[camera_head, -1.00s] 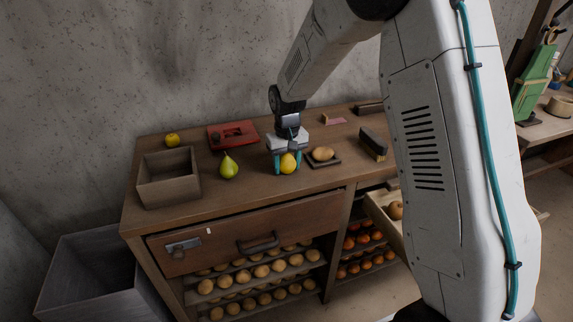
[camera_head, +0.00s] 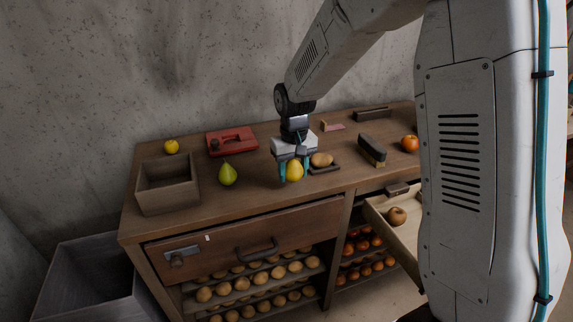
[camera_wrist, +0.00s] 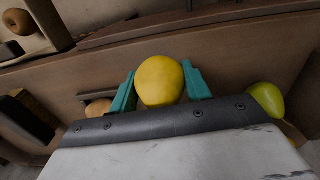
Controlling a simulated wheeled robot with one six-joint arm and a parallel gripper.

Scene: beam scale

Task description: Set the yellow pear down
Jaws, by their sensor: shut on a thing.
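My gripper (camera_head: 294,172) is shut on the yellow pear (camera_head: 294,171), with a teal finger on each side of it. The pear is close over the front part of the wooden bench top (camera_head: 245,200); I cannot tell whether it touches the wood. In the wrist view the pear (camera_wrist: 160,80) sits between the two teal fingers, its rounded side showing and its lower part hidden by the gripper body. A green pear (camera_head: 228,173) stands on the bench to the left, apart from my gripper.
A potato (camera_head: 322,160) lies on a dark tray just right of my gripper. An open wooden box (camera_head: 167,202), a yellow fruit (camera_head: 171,146) and a red case (camera_head: 232,141) are left. A brush (camera_head: 372,150) and an open drawer (camera_head: 405,238) are right. Bare wood lies between the pears.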

